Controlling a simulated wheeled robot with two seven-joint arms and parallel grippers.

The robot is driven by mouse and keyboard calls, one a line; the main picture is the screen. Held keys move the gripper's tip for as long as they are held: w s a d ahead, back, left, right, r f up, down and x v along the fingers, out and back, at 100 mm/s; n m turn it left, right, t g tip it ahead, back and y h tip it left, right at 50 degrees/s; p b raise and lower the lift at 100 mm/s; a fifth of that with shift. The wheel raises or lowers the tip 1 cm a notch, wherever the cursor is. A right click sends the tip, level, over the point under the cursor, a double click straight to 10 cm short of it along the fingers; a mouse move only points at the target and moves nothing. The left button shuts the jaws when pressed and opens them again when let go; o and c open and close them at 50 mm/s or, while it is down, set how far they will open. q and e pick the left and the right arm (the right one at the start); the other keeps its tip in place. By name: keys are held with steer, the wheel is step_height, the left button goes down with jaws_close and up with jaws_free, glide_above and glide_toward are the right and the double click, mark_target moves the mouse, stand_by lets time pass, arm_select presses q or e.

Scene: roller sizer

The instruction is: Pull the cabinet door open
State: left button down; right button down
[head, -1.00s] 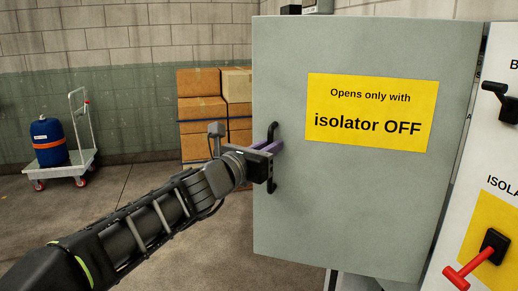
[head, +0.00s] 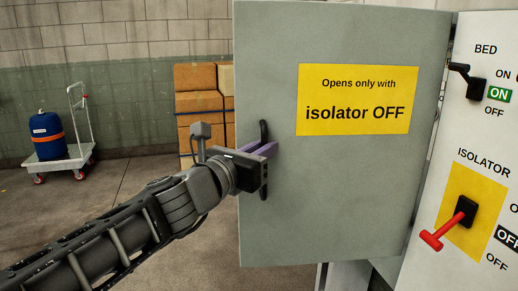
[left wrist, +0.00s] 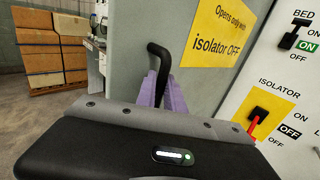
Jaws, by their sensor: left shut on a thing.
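The grey cabinet door (head: 340,190) with a yellow sign (head: 353,99) stands swung out at an angle from the white panel on its right. Its dark vertical handle (head: 264,130) is near the door's left edge. My left gripper (head: 265,149) is shut on the handle, its purple fingers around the bar. In the left wrist view, the handle's bent top (left wrist: 158,52) rises above the purple fingers (left wrist: 163,92); the lower part is hidden by the gripper body. My right gripper is not in view.
The white panel (head: 490,140) carries a black bed switch (head: 475,88) and a red isolator handle (head: 435,236), with black OFF and green ON labels highlighted. Stacked boxes (head: 195,100) and a trolley (head: 60,165) with a blue drum (head: 46,136) stand behind on the left.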

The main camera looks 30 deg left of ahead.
arm_select(q)
steer(key=c, duration=1.5)
jaws_free()
steer(key=shift+d, duration=0.2)
steer(key=shift+o, duration=0.2)
steer(key=s+p, duration=0.4)
steer(key=s, duration=0.3)
steer(key=shift+s+a, duration=0.15)
steer(key=shift+s, duration=0.2)
